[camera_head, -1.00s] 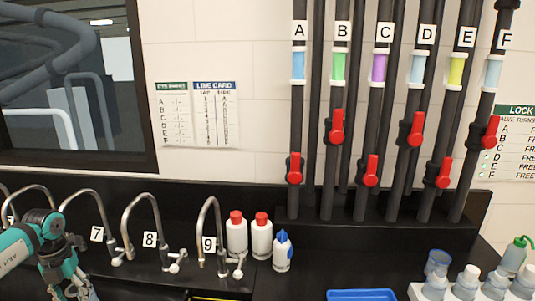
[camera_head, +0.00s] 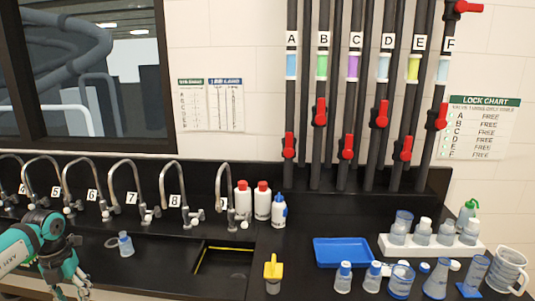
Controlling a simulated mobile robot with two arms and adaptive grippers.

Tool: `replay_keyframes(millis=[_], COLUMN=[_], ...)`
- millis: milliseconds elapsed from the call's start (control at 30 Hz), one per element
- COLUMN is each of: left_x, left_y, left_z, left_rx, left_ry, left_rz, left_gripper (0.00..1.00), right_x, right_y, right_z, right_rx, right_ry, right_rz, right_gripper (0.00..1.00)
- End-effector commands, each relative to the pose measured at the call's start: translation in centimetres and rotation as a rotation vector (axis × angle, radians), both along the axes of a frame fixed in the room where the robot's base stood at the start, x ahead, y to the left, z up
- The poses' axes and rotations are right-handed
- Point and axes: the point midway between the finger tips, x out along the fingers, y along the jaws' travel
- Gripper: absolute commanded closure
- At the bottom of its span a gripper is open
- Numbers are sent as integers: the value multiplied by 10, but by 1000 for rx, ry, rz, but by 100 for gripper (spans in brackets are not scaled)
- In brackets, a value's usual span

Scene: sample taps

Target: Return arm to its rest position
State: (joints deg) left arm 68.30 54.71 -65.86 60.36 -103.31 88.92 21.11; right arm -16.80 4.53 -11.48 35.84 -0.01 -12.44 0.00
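My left arm is teal and dark grey and comes in from the left edge. Its gripper (camera_head: 74,287) hangs over the black counter at the lower left, pointing down, partly cut by the bottom edge. Nothing is clearly seen held, and its finger opening is too small to judge. My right gripper is not in view. A small clear bottle with a blue band (camera_head: 125,244) stands on the counter to the right of my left arm. A row of numbered taps (camera_head: 168,196) stands along the back, apart from the gripper.
A sink (camera_head: 222,270) is right of the bottle. A yellow-topped container (camera_head: 273,273), a blue tray (camera_head: 343,252) and a white rack (camera_head: 432,247) with bottles lie further right. Several vessels, including a beaker (camera_head: 507,270), line the front right. Pipes with red valves (camera_head: 320,112) rise behind.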

Motion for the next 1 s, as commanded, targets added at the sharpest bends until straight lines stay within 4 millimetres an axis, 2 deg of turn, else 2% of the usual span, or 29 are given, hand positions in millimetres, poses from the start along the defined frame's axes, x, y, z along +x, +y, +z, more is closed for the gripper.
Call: replay_keyframes(millis=[167,367,467,667,767,800,867,933,1000], left_x=[6,15,19,30,33,33,33,27,10], left_y=[-23,-55,-78,-144,-192,-215,-244,-261,-261], left_z=[-19,-43,-60,-106,-142,-160,-194,-235,-285], left_rx=[-73,-178,-257,-490,-676,-772,-920,-1046,-1109], left_ry=[-19,-51,-71,-137,-186,-212,-256,-301,-332], left_rz=[-12,-20,-16,34,128,201,368,614,898], left_gripper=[58,58,58,58,58,58,58,58,58], right_x=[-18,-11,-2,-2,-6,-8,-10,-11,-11], right_y=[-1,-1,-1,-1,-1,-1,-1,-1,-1], right_z=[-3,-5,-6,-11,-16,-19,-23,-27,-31], right_rx=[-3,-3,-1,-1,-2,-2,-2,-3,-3], right_ry=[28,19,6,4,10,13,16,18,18], right_rz=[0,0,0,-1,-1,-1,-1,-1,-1], right_gripper=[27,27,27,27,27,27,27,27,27])
